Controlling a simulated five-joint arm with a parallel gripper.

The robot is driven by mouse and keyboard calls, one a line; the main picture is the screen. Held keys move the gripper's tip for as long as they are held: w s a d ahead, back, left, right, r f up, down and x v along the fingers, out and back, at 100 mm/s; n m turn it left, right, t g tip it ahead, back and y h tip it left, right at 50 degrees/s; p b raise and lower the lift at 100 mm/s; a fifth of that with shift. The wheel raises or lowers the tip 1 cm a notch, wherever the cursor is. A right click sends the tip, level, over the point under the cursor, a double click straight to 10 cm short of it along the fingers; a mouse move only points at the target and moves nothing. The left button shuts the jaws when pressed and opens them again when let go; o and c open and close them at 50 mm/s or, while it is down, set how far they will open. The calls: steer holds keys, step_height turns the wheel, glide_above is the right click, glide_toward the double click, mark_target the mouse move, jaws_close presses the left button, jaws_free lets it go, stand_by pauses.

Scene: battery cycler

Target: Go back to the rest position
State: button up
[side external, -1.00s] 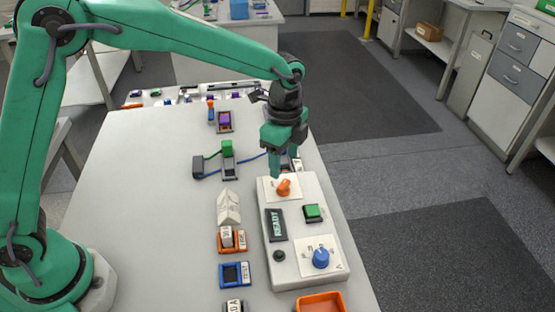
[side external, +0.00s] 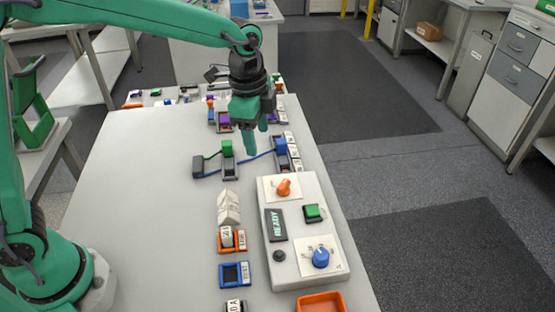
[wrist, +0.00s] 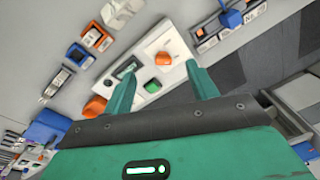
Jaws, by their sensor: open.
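My gripper (side external: 258,138) is open and empty, above the table beyond the far end of the control box. Its two green fingers also show in the wrist view (wrist: 162,92), spread apart with the box seen beyond them. The white control box (side external: 295,262) carries an orange knob (side external: 284,187), a green button (side external: 312,212), a blue knob (side external: 320,257), a black knob (side external: 279,255) and a display (side external: 276,224) reading READY. The gripper is clear of the orange knob.
A green block (side external: 227,148) and a blue block (side external: 281,147) stand in holders near the gripper, with cables around the green one. Orange (side external: 232,240) and blue (side external: 235,275) holders line the box's left side. An orange tray (side external: 320,302) lies in front. The table's left part (side external: 140,170) is clear.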

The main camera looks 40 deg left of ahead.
steer(key=s+a+r+n+t, duration=0.2)
steer(key=s+a+r+n, duration=0.1)
steer(key=s+a+n, duration=0.4)
steer(key=s+a+r+n+t, duration=0.2)
steer(key=s+a+n, duration=0.5)
steer(key=s, duration=0.6)
steer(key=shift+a+r+t, duration=0.3)
steer(key=shift+a+r, duration=0.05)
steer(key=shift+r, duration=0.25)
